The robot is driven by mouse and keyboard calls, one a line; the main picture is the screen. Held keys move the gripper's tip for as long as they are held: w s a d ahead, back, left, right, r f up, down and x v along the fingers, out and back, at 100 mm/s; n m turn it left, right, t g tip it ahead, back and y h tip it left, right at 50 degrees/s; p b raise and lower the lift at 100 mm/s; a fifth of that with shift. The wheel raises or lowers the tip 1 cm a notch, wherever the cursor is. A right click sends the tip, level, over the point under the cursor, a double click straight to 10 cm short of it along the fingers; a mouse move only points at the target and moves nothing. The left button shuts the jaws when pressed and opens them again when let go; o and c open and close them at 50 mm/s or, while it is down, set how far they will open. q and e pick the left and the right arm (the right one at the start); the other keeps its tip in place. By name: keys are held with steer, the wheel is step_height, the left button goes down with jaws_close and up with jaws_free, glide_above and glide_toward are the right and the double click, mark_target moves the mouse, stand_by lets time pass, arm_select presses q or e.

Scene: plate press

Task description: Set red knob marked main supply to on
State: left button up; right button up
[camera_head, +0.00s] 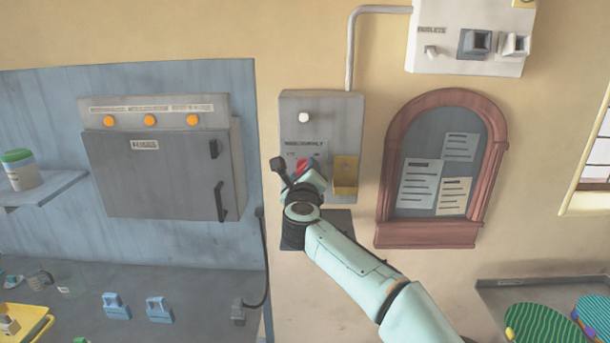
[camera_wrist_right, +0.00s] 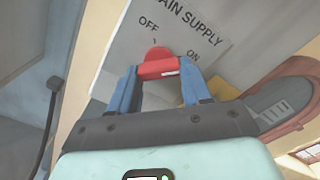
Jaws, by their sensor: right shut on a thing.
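The red knob (camera_wrist_right: 157,66) sits on the grey panel (camera_wrist_right: 190,22), between the printed words OFF and ON under MAIN SUPPLY. A white mark on the knob shows at its right side in the right wrist view. My right gripper (camera_wrist_right: 160,80) is shut on the knob, with one blue finger on each side. In the head view, the knob (camera_head: 301,166) is mostly hidden behind my right gripper (camera_head: 308,172), low on the grey supply box (camera_head: 320,110). Which setting the knob points to is hard to tell. My left gripper is not in view.
A yellow part (camera_head: 345,175) juts from the supply box just right of the knob. A grey cabinet (camera_head: 165,160) with orange lights is at left. A red-framed notice board (camera_head: 440,170) hangs at right. A white box (camera_head: 470,40) is above.

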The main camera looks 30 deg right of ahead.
steer(key=o, duration=1.1)
steer(key=shift+c, duration=0.2)
steer(key=b+v, duration=0.3)
steer(key=v, duration=1)
steer(key=shift+s+b, duration=0.25)
steer(key=shift+b, duration=0.05)
